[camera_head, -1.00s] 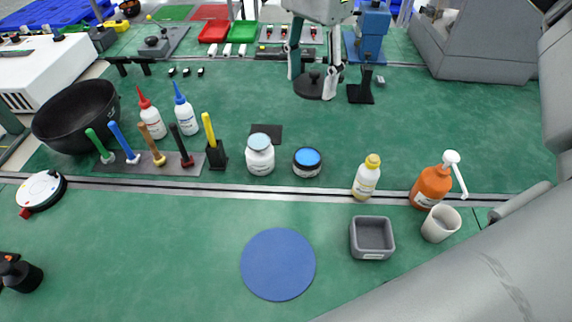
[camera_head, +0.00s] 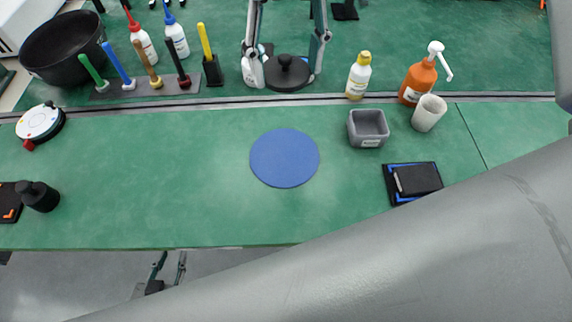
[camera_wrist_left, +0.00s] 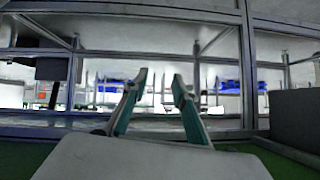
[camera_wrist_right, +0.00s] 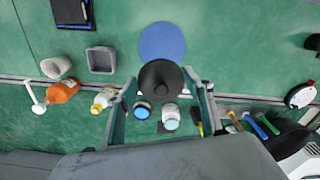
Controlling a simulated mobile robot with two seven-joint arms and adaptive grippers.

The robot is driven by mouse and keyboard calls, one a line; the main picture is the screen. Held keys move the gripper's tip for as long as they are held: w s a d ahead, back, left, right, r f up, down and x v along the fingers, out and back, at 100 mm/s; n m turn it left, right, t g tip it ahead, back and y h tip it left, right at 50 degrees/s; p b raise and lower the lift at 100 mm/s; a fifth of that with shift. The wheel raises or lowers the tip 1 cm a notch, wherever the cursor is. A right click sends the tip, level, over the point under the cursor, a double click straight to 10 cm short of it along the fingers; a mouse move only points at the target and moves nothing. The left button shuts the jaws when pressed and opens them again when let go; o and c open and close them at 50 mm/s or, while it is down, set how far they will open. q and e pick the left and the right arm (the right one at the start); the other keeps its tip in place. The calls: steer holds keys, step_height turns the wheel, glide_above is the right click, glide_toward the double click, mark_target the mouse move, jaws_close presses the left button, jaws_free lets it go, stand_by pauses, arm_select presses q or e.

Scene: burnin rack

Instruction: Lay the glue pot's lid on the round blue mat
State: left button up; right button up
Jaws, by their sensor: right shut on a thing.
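The black, round lid with a knob (camera_head: 287,75) is held level between the fingers of my right gripper (camera_head: 284,82), above the table behind the mat. It also shows between the fingers in the right wrist view (camera_wrist_right: 160,84). The round blue mat (camera_head: 284,158) lies flat and bare in the middle of the table; it shows just beyond the lid in the right wrist view (camera_wrist_right: 162,40). A large, open black pot (camera_head: 66,48) stands at the back left. My left gripper (camera_head: 171,260) is open and empty, beyond the table's front edge; its fingers are apart in the left wrist view (camera_wrist_left: 160,78).
Right of the mat are a grey bin (camera_head: 368,128), a white cup (camera_head: 429,113), an orange pump bottle (camera_head: 416,80) and a yellow-capped bottle (camera_head: 358,76). A tool rack (camera_head: 150,86) stands at back left. Two jars (camera_wrist_right: 171,117) show past the lid. Table around the mat is clear.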

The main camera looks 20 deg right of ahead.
mark_target(286, 159)
steer(key=shift+s+a+f+n, duration=0.15)
steer(key=shift+s+n, duration=0.05)
steer(key=shift+s, duration=0.15)
steer(key=shift+s+a+f+n, duration=0.1)
steer(key=shift+s+a+n, duration=0.1)
steer(key=shift+s, duration=0.15)
step_height(286, 159, down, 20)
steer(key=b, duration=0.2)
steer(key=shift+b, duration=0.3)
steer(key=shift+r, duration=0.1)
steer(key=o, duration=0.5)
steer(key=shift+f, duration=0.25)
steer(key=o, duration=0.4)
steer(key=shift+r, duration=0.15)
